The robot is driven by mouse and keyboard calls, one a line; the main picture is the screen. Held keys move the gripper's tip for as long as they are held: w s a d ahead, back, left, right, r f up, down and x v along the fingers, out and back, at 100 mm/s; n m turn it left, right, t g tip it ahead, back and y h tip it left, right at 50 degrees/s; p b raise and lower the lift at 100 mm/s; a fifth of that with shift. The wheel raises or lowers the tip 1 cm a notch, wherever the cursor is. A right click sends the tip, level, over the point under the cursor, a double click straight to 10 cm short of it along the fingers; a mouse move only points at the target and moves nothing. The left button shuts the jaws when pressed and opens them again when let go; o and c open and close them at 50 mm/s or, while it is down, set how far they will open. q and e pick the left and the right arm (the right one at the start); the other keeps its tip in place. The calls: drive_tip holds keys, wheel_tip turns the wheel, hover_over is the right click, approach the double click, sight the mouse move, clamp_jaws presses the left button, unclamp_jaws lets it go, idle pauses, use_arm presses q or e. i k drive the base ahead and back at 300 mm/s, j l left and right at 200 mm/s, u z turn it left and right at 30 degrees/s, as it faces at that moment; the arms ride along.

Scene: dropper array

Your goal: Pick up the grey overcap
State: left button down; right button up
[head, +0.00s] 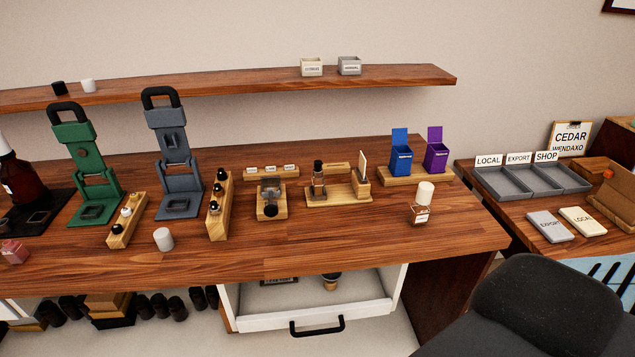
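A pale grey-white cylindrical cap (163,239) stands alone on the wooden bench, near its front edge on the left. Another whitish cap (425,191) sits on a small clear bottle (420,213) at the bench's right. I cannot tell for certain from colour which one is the grey overcap; the loose one on the bench looks palest grey. Neither of my grippers shows in the head view.
A wooden rack (126,221) with dropper tops stands left of the loose cap, another (219,206) right of it. Green (86,160) and blue-grey (175,160) presses stand behind. An open drawer (312,300) juts out below. A dark chair (545,305) is at front right.

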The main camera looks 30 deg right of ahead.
sight(164, 240)
drive_tip(key=z, duration=0.35)
drive_tip(key=j+z, duration=0.2)
drive_tip(key=z, duration=0.15)
drive_tip(key=i+j+z, duration=0.1)
drive_tip(key=z, duration=0.25)
drive_tip(key=j+z, duration=0.6)
drive_tip(key=j, duration=0.2)
drive_tip(key=k+j+z, duration=0.2)
drive_tip(key=j, duration=0.6)
drive_tip(key=k+j+z, duration=0.1)
drive_tip(key=j, duration=0.35)
